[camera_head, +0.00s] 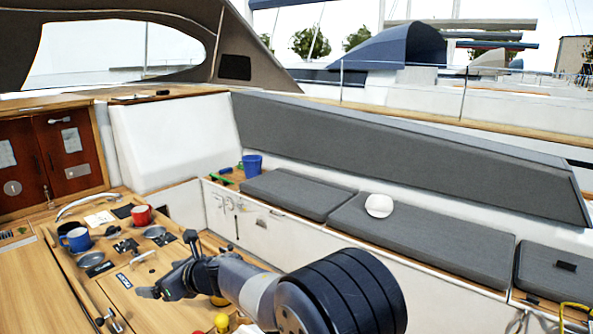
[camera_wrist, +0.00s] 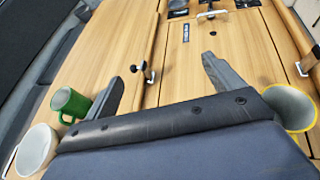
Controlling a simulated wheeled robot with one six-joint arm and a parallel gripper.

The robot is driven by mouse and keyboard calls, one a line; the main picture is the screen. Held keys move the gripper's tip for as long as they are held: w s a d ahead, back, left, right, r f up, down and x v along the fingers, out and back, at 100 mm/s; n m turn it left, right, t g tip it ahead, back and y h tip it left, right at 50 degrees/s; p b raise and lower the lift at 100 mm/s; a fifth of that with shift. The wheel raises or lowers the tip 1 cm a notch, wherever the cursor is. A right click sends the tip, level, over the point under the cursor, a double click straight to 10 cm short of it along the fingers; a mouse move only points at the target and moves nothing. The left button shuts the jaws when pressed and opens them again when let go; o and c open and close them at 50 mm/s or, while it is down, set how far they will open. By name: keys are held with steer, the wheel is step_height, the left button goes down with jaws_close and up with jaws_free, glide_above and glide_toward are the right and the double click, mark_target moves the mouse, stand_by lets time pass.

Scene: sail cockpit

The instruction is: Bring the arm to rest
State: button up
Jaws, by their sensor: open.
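My gripper (camera_head: 165,275) is above the right part of the wooden cockpit table (camera_head: 140,305) in the head view, with my arm reaching in from the lower right. In the wrist view my gripper (camera_wrist: 172,64) shows two dark fingers spread wide apart. Only bare wood of the table (camera_wrist: 182,90) shows between them, and nothing is held. A green mug (camera_wrist: 70,103) is left of the left finger, and a white cup (camera_wrist: 37,150) is at the lower left. A yellow-rimmed bowl or cup (camera_wrist: 290,107) is at the right, partly hidden by my gripper's body.
A blue mug (camera_head: 76,239), a red mug (camera_head: 142,215) and small dishes stand on the table's far part. Open air surrounds my forearm.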

step_height(320, 180, down, 9)
steer(key=shift+w+d+r+b, duration=0.2)
steer(key=shift+d+b, duration=0.1)
steer(key=shift+b, duration=0.15)
